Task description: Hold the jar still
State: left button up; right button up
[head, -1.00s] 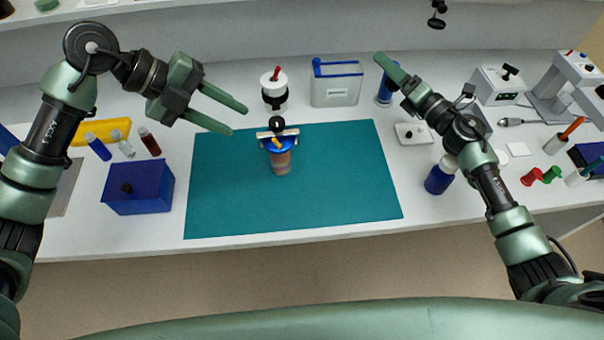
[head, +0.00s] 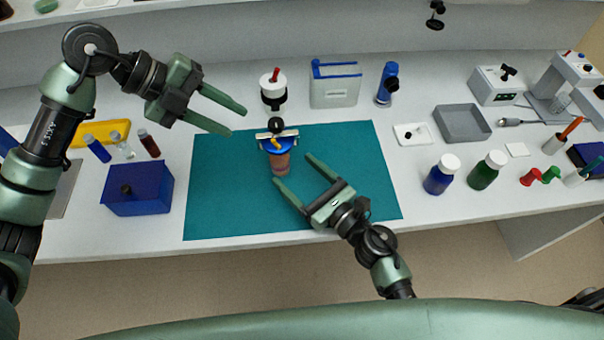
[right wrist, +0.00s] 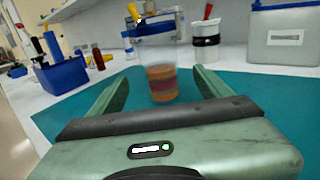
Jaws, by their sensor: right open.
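The jar (head: 281,163) stands upright on the teal mat (head: 235,208). It is clear with brown-orange contents and has a blue top with a yellow part and a metal bar across it. In the right wrist view the jar (right wrist: 162,82) shows ahead, beyond and between my fingertips. My right gripper (head: 292,168) is open and empty, low over the mat, its fingers pointing at the jar. Whether a finger touches the jar I cannot tell. My left gripper (head: 239,121) is open and empty, up and left of the jar.
A blue box (head: 150,190) and small vials (head: 122,145) stand left of the mat. Blue (head: 438,178) and green (head: 484,174) bottles stand right. The mat's left part is clear.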

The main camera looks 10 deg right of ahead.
aim_at(279, 157)
jog(key=x, duration=0.7)
grip_shut()
dwell(0.8)
